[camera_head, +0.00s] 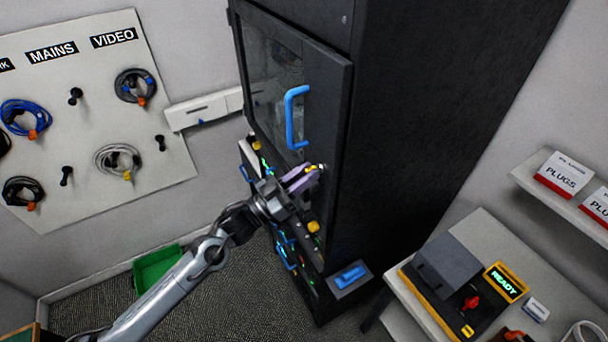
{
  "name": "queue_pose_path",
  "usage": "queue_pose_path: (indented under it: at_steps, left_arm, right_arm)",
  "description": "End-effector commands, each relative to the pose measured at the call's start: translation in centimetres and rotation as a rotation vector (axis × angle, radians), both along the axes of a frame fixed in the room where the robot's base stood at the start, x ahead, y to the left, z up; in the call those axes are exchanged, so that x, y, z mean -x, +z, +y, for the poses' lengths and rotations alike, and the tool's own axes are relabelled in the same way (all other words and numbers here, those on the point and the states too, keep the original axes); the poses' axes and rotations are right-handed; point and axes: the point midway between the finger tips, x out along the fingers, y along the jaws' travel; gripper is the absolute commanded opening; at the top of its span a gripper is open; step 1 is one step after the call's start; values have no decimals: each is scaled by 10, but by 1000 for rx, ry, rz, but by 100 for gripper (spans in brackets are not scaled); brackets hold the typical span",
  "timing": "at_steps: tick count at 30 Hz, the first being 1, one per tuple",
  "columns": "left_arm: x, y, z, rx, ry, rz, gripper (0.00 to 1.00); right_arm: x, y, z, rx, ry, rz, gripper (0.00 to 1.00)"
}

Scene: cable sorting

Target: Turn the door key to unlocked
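The dark rack cabinet (420,110) stands in the middle with a glass-fronted door (272,75) that carries a blue handle (291,118). A small yellow piece, perhaps the door key (311,169), shows at the door's lower right corner. My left gripper (306,176) reaches in from the lower left, its purple fingertips right at this yellow piece. Whether the fingers are closed on it, and which way the key points, is too small to tell. The gripper hides part of the panel below the door. My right gripper is out of view.
Lower rack units with blue handles (285,257) and a blue-topped box (349,276) sit below. A pegboard with coiled cables (80,190) is at left, a green bin (157,266) on the floor. A bench with a READY tester (505,283) stands at lower right.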

Motion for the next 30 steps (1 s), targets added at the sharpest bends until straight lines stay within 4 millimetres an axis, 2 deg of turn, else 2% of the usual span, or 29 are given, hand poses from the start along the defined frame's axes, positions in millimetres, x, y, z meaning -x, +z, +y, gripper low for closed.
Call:
queue_pose_path:
  at_steps: [1,3,11,16,23,30]
  left_arm:
    - [0,0,0,0,0,0,10]
    - [0,0,0,0,0,0,0]
    - [0,-1,0,-3,0,-6,0]
    - [0,-3,0,-24,-1,-41,0]
    - [-1,-5,1,-92,0,-159,0]
    - [-2,-6,1,-199,1,-346,0]
  right_arm:
    - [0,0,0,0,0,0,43]
    - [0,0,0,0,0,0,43]
    - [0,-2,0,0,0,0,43]
    - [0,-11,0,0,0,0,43]
    - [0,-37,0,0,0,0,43]
    - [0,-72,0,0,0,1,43]
